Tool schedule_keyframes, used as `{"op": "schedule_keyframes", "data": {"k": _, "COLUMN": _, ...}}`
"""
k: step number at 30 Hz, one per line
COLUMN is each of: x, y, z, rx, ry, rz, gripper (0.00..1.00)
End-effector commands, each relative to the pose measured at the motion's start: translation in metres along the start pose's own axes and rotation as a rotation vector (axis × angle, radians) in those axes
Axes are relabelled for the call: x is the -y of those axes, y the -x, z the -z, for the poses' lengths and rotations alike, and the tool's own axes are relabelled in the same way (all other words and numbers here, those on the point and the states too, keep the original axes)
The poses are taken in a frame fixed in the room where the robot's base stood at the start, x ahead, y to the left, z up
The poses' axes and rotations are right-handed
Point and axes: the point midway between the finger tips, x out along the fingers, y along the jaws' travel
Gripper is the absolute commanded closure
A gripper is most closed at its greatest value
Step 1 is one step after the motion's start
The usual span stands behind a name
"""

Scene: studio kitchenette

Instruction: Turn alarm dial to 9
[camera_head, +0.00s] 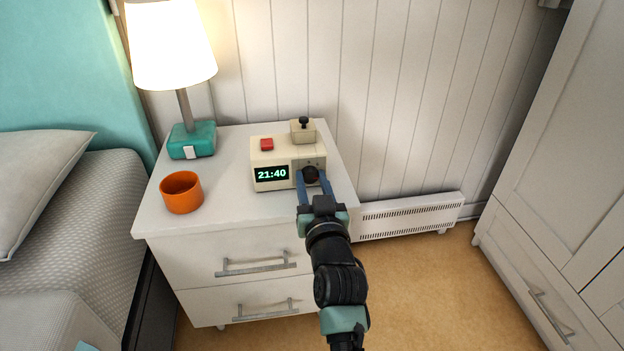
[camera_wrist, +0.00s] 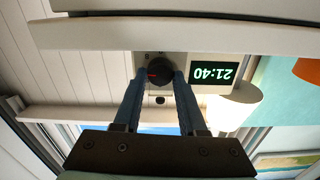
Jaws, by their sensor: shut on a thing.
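The cream alarm clock (camera_head: 280,152) stands on the white nightstand, and its green display reads 21:40. A red button (camera_head: 266,145) is on its top. The black round dial (camera_head: 310,174) is on its front face, right of the display. My gripper (camera_head: 312,175) reaches the clock from the front, its two blue fingers shut on the dial, one on each side. The wrist view shows the dial (camera_wrist: 159,71) between the fingertips with a red mark on it, beside the upside-down display (camera_wrist: 213,73). The numbers around the dial are too small to read.
An orange cup (camera_head: 182,193) stands left of the clock on the nightstand (camera_head: 225,212). A lit lamp with a teal base (camera_head: 191,140) is behind it. A small beige box with a black knob (camera_head: 303,131) is behind the clock. A white heater (camera_head: 408,216) runs along the wall.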

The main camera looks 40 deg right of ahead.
Motion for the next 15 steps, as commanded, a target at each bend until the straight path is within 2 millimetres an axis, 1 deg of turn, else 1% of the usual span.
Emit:
{"op": "schedule_keyframes", "data": {"k": 8, "x": -0.0005, "y": 0.0003, "z": 0.0013, "rx": 0.004, "ry": -0.207, "rz": 0.0, "gripper": 1.0}}
{"op": "schedule_keyframes", "data": {"k": 15, "x": -0.0013, "y": 0.0004, "z": 0.0005, "rx": 0.004, "ry": -0.437, "rz": -0.001, "gripper": 1.0}}
